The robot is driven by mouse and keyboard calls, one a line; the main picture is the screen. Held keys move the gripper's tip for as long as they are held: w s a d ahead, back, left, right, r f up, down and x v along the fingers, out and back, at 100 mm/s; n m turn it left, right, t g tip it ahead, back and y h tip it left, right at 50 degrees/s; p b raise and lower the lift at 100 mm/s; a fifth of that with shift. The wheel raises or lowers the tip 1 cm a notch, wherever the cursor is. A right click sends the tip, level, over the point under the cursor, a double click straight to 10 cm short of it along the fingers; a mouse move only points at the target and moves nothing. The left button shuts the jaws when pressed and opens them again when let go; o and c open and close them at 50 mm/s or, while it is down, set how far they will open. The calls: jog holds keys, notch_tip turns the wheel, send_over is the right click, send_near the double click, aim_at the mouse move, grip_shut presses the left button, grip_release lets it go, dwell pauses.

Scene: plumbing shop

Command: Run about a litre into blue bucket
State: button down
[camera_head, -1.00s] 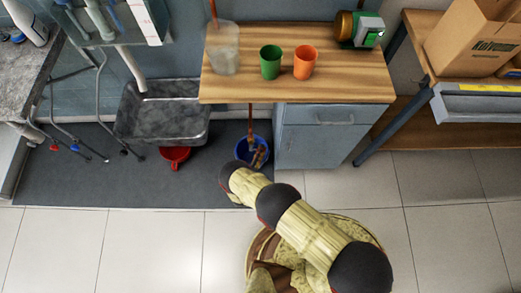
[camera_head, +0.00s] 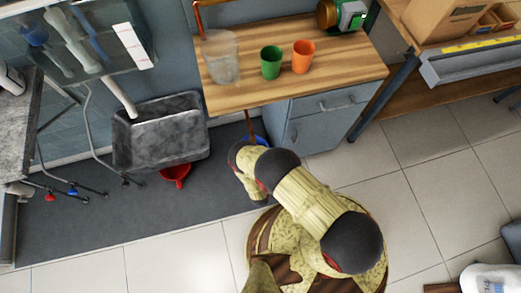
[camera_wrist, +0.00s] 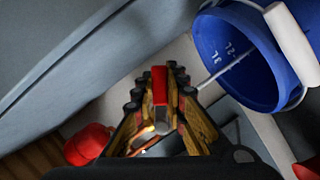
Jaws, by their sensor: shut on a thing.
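The blue bucket (camera_wrist: 237,65) is at upper right in the wrist view, its open mouth showing with litre marks inside and a white handle grip. A thin pale line crosses its mouth towards my gripper; I cannot tell whether it is water or wire. In the head view only a sliver of the bucket (camera_head: 262,140) shows behind my arm, beside the cabinet. My gripper (camera_wrist: 163,78) is shut on a small red piece (camera_wrist: 160,84), apparently a lever, left of the bucket. The water level is not visible. My arm hides my gripper in the head view.
A wooden bench (camera_head: 295,88) holds a clear container (camera_head: 220,58), a green cup (camera_head: 271,62) and an orange cup (camera_head: 303,57). A grey sink (camera_head: 160,135) and a red vessel (camera_head: 175,176) are left. Pale tiled floor (camera_head: 420,190) is open at right.

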jog(key=shift+a+f+m+y, duration=0.1)
jog(key=shift+f+m+y, duration=0.1)
jog(key=shift+m+y, duration=0.1)
dwell(0.4)
jog(key=c, duration=1.8)
grip_release()
jog(key=shift+o, duration=0.2)
jog(key=shift+s, duration=0.15)
jog(key=v, duration=0.7)
jog(key=shift+r, duration=0.2)
jog(key=shift+s+a, duration=0.1)
dwell(3.8)
